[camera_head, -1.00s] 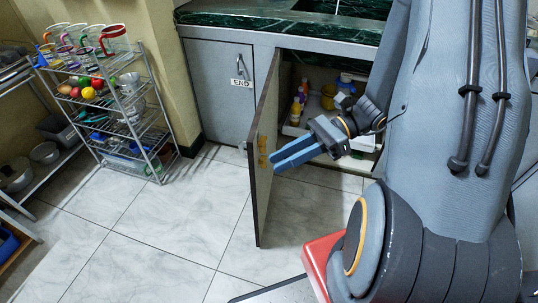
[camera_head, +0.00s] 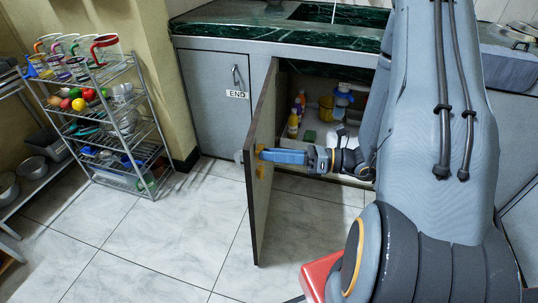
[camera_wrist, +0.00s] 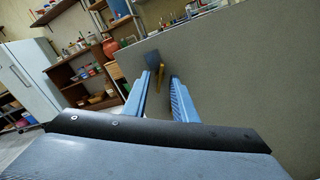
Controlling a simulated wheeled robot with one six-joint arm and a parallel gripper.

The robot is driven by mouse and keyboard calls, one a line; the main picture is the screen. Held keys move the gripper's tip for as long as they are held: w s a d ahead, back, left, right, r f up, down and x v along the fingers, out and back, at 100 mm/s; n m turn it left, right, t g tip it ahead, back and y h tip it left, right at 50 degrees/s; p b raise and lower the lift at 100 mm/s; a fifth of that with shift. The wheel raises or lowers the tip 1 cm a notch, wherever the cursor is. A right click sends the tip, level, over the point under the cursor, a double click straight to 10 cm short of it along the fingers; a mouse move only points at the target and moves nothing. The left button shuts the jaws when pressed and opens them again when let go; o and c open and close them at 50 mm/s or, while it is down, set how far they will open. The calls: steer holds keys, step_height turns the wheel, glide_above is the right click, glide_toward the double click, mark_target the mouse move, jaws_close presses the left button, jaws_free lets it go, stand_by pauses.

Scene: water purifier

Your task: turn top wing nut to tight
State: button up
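The open cabinet door (camera_head: 258,205) has two yellow-orange wing nuts on its face, one above the other. The top wing nut (camera_head: 260,149) is partly covered by my gripper's fingertips; the lower wing nut (camera_head: 261,172) shows just below them. My gripper (camera_head: 264,155) points left at the door with its blue fingers at the top wing nut. In the wrist view my gripper (camera_wrist: 160,78) has its fingers apart, and a yellow piece (camera_wrist: 160,73) shows between the tips. Contact cannot be made out. A dark grey-blue flat piece (camera_wrist: 152,58) is just beyond it.
The open cabinet behind my gripper holds bottles (camera_head: 293,122) and a yellow cup (camera_head: 326,107). The green counter (camera_head: 270,30) is above. A wire rack (camera_head: 120,135) with cups and fruit stands at left. Floor (camera_head: 180,230) left of the door is clear.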

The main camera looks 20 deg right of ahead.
steer(key=shift+w+a, duration=0.2)
steer(key=shift+a, duration=0.15)
jaws_close()
steer(key=shift+m+p, duration=4.15)
steer(key=shift+m, duration=1.75)
